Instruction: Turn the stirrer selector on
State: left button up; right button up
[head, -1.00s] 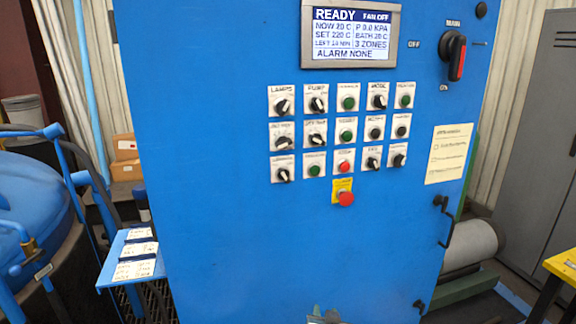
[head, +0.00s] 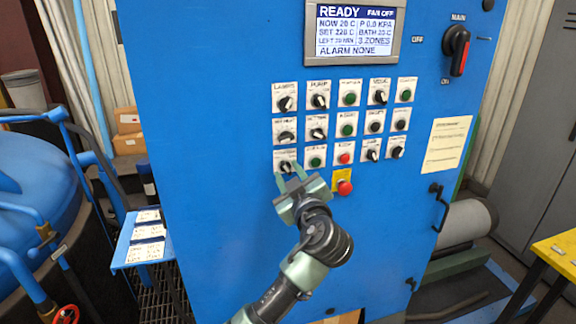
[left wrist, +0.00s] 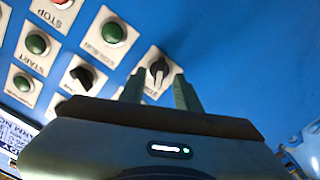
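The bottom-left selector (head: 285,167) on the blue cabinet is a black knob with a white mark on a pale plate. Its label is too small to read surely, so I cannot confirm it is the stirrer selector. My left gripper (head: 291,176) is just below and in front of it, fingers pointing up at the panel. In the left wrist view, a black selector knob (left wrist: 158,69) shows just beyond the open fingers (left wrist: 159,92), roughly in line with the gap. The fingers look empty; contact cannot be told. My right gripper is not in view.
Other knobs and push buttons crowd the panel, including a green button (head: 315,162) to the right. A red emergency button (head: 344,187) on a yellow plate is near my gripper. A blue side shelf (head: 130,254) stands left. A cabinet handle (head: 438,207) juts out at right.

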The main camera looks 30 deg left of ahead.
pick_arm(q)
jog(key=shift+w+a, duration=0.35)
jog(key=shift+w, duration=0.05)
grip_shut()
